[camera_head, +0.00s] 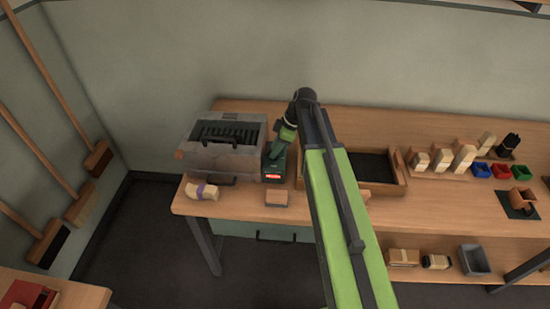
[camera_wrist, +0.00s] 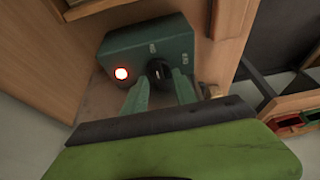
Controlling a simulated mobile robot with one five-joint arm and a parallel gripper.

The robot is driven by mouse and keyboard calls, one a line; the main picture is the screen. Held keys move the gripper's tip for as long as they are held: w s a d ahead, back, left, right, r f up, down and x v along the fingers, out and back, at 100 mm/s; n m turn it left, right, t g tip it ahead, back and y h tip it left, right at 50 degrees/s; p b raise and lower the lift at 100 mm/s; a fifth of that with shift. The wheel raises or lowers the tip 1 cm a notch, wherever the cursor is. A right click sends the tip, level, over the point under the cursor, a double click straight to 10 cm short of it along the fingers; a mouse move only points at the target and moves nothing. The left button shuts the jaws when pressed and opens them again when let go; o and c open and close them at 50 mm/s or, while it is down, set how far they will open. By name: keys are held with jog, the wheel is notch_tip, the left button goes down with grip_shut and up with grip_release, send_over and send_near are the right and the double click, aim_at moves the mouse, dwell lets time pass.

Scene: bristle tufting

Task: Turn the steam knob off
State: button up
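The steam knob (camera_wrist: 157,69) is a small black dial with a pale mark, on the face of a dark green control box (camera_wrist: 115,50). A round lamp (camera_wrist: 121,73) beside it glows red. Two small pale labels sit near the knob, too blurred to read surely. My gripper (camera_wrist: 161,78) has its two green fingers apart, one on each side of the knob; contact is not clear. In the head view the control box (camera_head: 275,173) has a red lit panel and stands right of a grey steam box (camera_head: 222,160). My arm hides part of it.
The wooden workbench (camera_head: 240,205) carries a brush with a purple band (camera_head: 201,190), a small block (camera_head: 277,197) and a dark-lined tray (camera_head: 393,184) partly behind my arm. Several brushes and coloured bins (camera_head: 481,170) stand at right. Brooms lean on the left wall.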

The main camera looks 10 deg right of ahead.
jog(key=shift+a+f, duration=0.15)
jog(key=shift+f, duration=0.2)
grip_shut()
